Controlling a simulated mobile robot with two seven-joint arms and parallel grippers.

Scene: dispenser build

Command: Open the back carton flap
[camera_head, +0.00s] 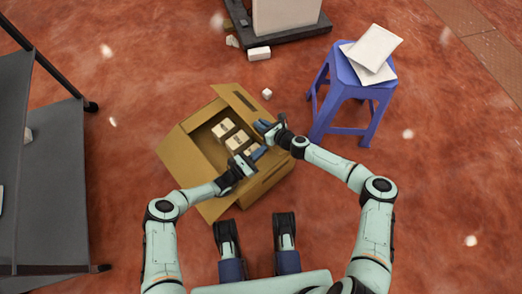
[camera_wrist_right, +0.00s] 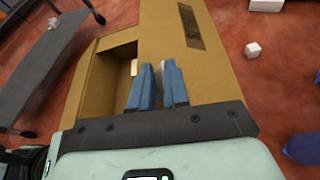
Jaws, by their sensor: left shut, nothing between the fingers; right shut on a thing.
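The brown cardboard carton (camera_head: 183,158) sits on the floor with several small white boxes (camera_head: 223,129) inside. The back carton flap (camera_head: 236,101), with a dark slot, spreads outward at the top of the carton; it also shows in the right wrist view (camera_wrist_right: 212,65). My right gripper (camera_head: 262,127) is at the carton's right side near this flap. In the right wrist view its blue fingers (camera_wrist_right: 158,66) are shut on the flap's cardboard; the exact contact is hard to see. My left gripper (camera_head: 259,153) is shut and empty over the carton's right part, just below the right gripper.
A blue stool (camera_head: 358,92) with white packets (camera_head: 374,48) stands right of the carton. A grey shelf cart (camera_head: 42,170) stands at the left. A dark base with a white block (camera_head: 285,14) is at the back. A white box (camera_head: 259,54) and small cube (camera_head: 267,93) lie behind the carton.

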